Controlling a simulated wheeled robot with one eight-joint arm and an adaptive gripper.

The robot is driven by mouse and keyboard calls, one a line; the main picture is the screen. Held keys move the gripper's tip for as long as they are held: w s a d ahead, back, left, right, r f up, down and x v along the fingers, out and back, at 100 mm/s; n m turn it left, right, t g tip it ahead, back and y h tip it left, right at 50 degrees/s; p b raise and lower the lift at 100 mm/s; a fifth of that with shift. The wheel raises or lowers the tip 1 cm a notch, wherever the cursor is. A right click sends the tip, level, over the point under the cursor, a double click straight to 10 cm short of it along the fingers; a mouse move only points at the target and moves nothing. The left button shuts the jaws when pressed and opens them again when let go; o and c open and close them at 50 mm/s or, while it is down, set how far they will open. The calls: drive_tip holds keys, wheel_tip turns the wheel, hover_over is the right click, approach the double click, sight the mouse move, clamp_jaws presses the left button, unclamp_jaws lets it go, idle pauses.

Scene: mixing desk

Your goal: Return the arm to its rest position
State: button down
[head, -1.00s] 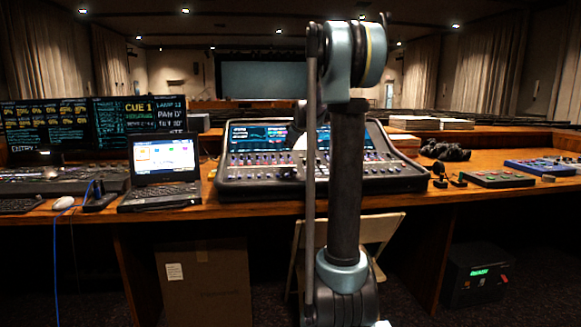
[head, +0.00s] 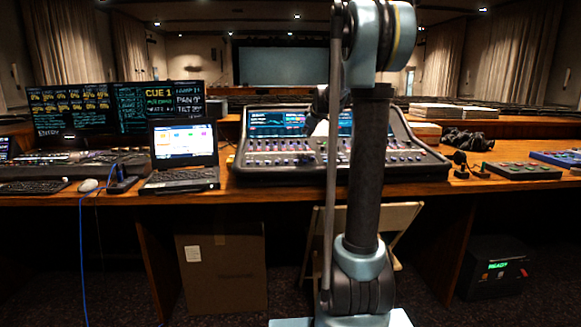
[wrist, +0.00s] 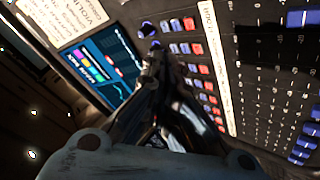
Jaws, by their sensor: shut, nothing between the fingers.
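My gripper (wrist: 153,62) shows in the wrist view with its dark fingers together and nothing between them. Beyond the fingers in that view lies the mixing console (wrist: 245,95), with rows of red and blue buttons and a lit screen; I cannot tell how much gap there is. In the head view my arm stands upright in front of the desk and the console (head: 270,165). A dark and white part of my arm shows beside the upright link, over the console. The gripper's fingers are not clear in the head view.
The wooden desk (head: 270,194) holds a laptop (head: 184,155) and monitors (head: 72,110) on the left. A cardboard box (head: 222,275), a folding chair (head: 400,215) and a black unit (head: 493,270) stand below.

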drive_tip(key=s+f+m, duration=0.1)
drive_tip(key=s, duration=0.4)
drive_tip(key=s+f+m+g, duration=0.1)
drive_tip(key=s, duration=0.4)
drive_tip(key=s+a+f+g, duration=0.1)
drive_tip(key=s+f, duration=0.1)
drive_tip(key=s, duration=0.3)
drive_tip(key=shift+s+m, duration=0.35)
drive_tip(key=shift+m, duration=0.05)
drive_tip(key=s+d+f+m+g+h, duration=0.1)
drive_tip(key=s+f+m+g, duration=0.15)
drive_tip(key=s+f, duration=0.75)
drive_tip(key=s+f+m+g, duration=0.1)
drive_tip(key=s+f+m, duration=0.3)
drive_tip(key=s, duration=1.2)
drive_tip(key=s+d+f+m+g+h, duration=0.1)
drive_tip(key=s+f+m+g, duration=0.1)
drive_tip(key=s+f, duration=0.85)
drive_tip(key=w+r, duration=1.4)
drive_tip(key=w, duration=0.4)
drive_tip(key=w+r, duration=1.5)
drive_tip(key=w, duration=0.3)
drive_tip(key=w+r, duration=1.4)
drive_tip(key=w, duration=0.4)
drive_tip(key=shift+w+r, duration=0.4)
drive_tip(key=s+f, duration=0.6)
drive_tip(key=s, duration=0.2)
